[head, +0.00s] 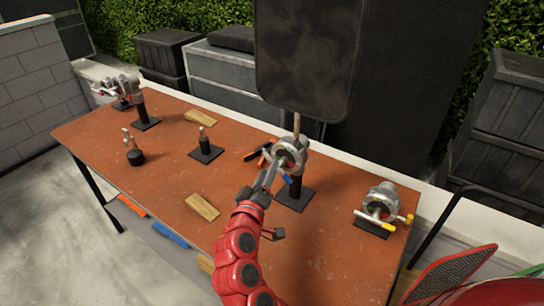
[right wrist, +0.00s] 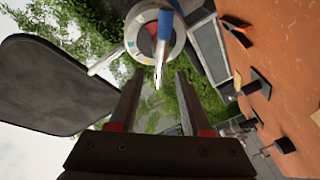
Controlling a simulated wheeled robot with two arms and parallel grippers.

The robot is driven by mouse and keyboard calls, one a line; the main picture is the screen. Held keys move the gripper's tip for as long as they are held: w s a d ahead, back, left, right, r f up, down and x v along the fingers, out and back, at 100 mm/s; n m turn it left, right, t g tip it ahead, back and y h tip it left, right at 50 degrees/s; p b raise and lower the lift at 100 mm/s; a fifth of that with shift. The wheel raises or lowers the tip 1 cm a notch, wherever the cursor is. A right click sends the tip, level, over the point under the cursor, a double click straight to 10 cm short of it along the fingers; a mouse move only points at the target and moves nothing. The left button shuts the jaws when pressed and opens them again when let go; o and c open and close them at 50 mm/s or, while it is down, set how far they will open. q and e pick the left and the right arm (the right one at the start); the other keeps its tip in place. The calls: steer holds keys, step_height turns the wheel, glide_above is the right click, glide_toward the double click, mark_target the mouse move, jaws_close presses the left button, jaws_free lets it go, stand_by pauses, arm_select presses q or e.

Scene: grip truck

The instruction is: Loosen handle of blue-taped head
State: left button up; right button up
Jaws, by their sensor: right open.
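The blue-taped grip head (head: 297,153) is a round grey metal head on a black post with a flat black base, at the right-middle of the table. A rod rises from it to a dark rounded panel (head: 308,55). Its blue-marked handle (head: 287,180) hangs at its near side. In the right wrist view the round head (right wrist: 130,38) is straight ahead, and the handle (right wrist: 165,24) crosses it, its pale end near the gap between my fingertips. My right gripper (head: 270,178) is open beside the head; contact is unclear. My left gripper is not in view.
Another head with yellow-tipped handles (head: 382,200) stands at the right. Wooden blocks (head: 202,207) and small black stands (head: 205,148) are on the left half. An orange-handled tool (head: 258,152) lies just behind my gripper. The table's (head: 330,255) front right is clear.

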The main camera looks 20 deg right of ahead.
mark_target(272, 159)
steer(key=p+x, duration=0.1)
steer(key=x, duration=0.3)
steer(key=shift+w+d+f, duration=0.1)
steer(key=shift+w+d, duration=0.15)
steer(key=shift+w, duration=0.1)
steer(key=shift+c, duration=0.2)
jaws_close()
